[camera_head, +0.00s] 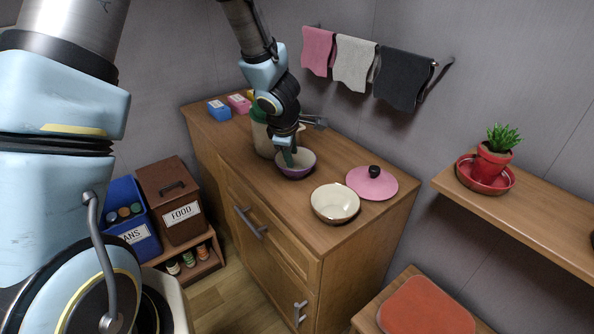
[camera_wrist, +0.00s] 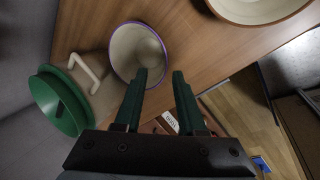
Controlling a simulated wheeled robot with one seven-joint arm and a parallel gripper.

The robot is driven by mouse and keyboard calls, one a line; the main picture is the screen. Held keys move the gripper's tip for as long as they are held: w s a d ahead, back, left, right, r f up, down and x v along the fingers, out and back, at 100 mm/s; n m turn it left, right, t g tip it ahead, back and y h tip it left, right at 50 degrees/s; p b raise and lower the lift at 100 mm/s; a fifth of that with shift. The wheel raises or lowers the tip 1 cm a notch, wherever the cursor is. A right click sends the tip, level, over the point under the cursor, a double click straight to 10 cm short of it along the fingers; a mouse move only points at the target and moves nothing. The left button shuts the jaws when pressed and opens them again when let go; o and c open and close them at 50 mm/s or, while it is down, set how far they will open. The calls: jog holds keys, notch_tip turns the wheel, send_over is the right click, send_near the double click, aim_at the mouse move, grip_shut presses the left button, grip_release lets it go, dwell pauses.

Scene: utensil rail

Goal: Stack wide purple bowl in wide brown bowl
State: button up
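The wide purple bowl (camera_head: 295,171), cream inside, stands upright on the wooden counter. It also shows in the wrist view (camera_wrist: 128,52) with its purple rim. The wide brown bowl (camera_head: 335,205), cream inside with a brown rim, stands to its right, apart from it and empty. Part of it shows at the top right of the wrist view (camera_wrist: 258,12). My gripper (camera_head: 288,156) is low at the purple bowl. In the wrist view its two green fingers (camera_wrist: 160,76) are apart, the left one over the bowl's opening, the right one outside the rim. Contact cannot be told.
A pink lid (camera_head: 372,184) with a black knob lies right of the brown bowl. A cream canister (camera_head: 263,138) stands close behind my gripper; its green lid (camera_wrist: 58,102) shows in the wrist view. Towels (camera_head: 355,62) hang on the wall behind. The counter's front edge is near.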

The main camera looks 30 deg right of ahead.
jog(key=x, duration=0.4)
jog(key=b+x, duration=0.1)
jog(key=x, duration=0.2)
jog(key=shift+a+f, duration=0.15)
jog(key=shift+a, duration=0.25)
grip_shut()
dwell(1.0)
